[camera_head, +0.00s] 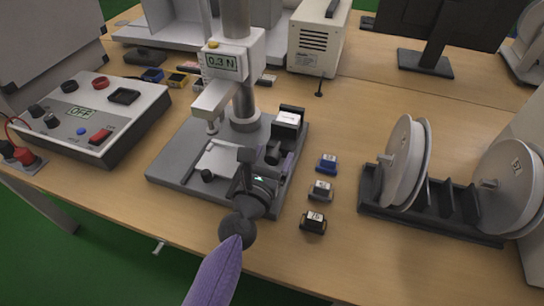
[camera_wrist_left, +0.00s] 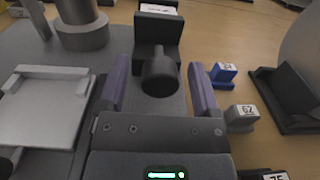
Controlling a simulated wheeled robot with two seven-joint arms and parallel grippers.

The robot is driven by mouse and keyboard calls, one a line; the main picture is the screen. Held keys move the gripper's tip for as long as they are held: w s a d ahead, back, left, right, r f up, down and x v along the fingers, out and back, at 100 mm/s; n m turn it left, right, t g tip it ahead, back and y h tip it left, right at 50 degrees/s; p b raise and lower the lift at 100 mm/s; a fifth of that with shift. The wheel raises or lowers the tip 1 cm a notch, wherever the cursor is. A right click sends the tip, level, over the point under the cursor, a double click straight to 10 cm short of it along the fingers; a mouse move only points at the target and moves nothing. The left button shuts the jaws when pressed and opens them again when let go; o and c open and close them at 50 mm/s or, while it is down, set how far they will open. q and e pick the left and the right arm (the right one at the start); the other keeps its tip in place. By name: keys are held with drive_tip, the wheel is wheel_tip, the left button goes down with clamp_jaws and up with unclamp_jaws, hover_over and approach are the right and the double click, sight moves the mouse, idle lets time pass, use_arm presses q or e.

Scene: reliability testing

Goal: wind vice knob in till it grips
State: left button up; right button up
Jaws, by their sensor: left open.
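The dark vice (camera_head: 291,131) stands at the back right of the grey test-stand base, with a white labelled piece (camera_head: 288,118) between its jaws. Its black round knob (camera_head: 273,155) points toward me. My left gripper (camera_head: 268,160) is open, with its purple fingers around the knob. In the left wrist view the knob (camera_wrist_left: 160,76) lies between the two fingers (camera_wrist_left: 159,66), with a gap on each side, and the vice (camera_wrist_left: 157,28) is just beyond. Any gap between the white piece and the jaws is too small to tell. My right gripper is not in view.
The force gauge (camera_head: 222,60) on the column reads 0.3 N. A control box (camera_head: 90,117) showing OFF is at left. Small labelled blocks, blue (camera_head: 327,163), grey (camera_head: 320,190) and black (camera_head: 313,222), stand right of the base. A spool rack (camera_head: 430,206) is farther right.

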use_arm(q)
drive_tip(key=shift+c, duration=1)
drive_tip(key=c, duration=0.7)
clamp_jaws()
drive_tip(key=shift+m, duration=1.1)
drive_tip(key=m+p, duration=0.1)
drive_tip(key=m, duration=0.2)
drive_tip(key=shift+m, duration=0.3)
drive_tip(key=shift+r+m, duration=0.1)
drive_tip(key=shift+m, duration=0.8)
drive_tip(key=m, duration=0.2)
drive_tip(key=shift+m+p, duration=0.3)
drive_tip(key=shift+p, duration=0.05)
drive_tip(key=m, duration=0.3)
drive_tip(key=shift+m+p, duration=0.3)
drive_tip(key=shift+p, duration=0.05)
drive_tip(key=shift+m+y, duration=0.4)
drive_tip(key=shift+m, duration=0.1)
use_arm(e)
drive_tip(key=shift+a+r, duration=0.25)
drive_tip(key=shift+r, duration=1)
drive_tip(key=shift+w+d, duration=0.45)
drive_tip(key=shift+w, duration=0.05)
